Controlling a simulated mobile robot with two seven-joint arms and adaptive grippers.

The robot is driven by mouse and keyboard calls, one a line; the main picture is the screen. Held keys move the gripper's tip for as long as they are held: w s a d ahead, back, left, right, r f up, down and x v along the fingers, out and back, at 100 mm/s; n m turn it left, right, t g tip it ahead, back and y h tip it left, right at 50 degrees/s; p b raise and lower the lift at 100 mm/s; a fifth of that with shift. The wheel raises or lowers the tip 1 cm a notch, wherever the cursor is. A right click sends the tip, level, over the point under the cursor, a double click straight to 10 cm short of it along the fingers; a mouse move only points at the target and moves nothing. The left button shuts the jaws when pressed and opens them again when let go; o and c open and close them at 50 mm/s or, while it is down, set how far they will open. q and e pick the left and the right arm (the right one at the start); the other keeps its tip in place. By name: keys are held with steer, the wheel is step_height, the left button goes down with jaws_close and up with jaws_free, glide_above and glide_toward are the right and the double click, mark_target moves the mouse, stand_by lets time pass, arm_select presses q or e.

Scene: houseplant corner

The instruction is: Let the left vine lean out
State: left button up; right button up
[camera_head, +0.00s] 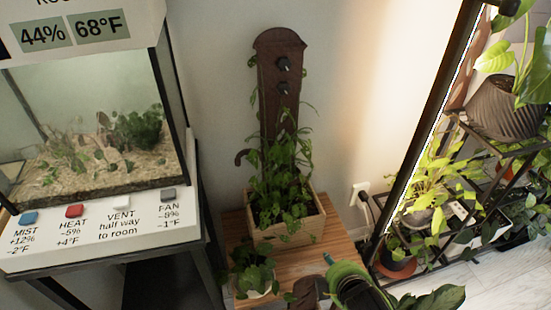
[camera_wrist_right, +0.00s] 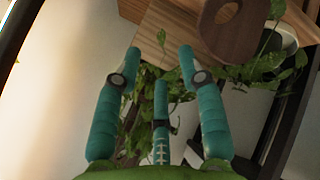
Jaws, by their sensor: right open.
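A leafy vine plant (camera_head: 283,180) grows in a pale wooden planter box (camera_head: 290,232). Stems rise along both sides of the board; I cannot clearly separate the left vine from the rest. My right gripper (camera_head: 332,260) shows partly at the bottom, in front of the box. In the right wrist view its teal fingers (camera_wrist_right: 160,56) are spread and empty, with leaves beyond them. My left gripper is not in view.
The planter stands on a slatted wooden table (camera_head: 308,262) with a small potted plant (camera_head: 254,275). A glass terrarium (camera_head: 95,140) stands left; a plant shelf (camera_head: 465,160) stands right.

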steer(key=w+a+r+n+t, duration=0.2)
steer(key=w+r+n+t, duration=0.15)
steer(key=w+n, duration=0.35)
step_height(320, 180, up, 11)
steer(key=n+t+y+b, duration=0.1)
steer(key=n+t+y, duration=0.45)
steer(key=n, duration=1.55)
glide_above(271, 172)
steer(key=s, duration=0.1)
steer(key=shift+a+f+g+y, duration=0.2)
steer(key=shift+a+g+y, duration=0.05)
steer(key=shift+g+y, duration=0.55)
jaws_close()
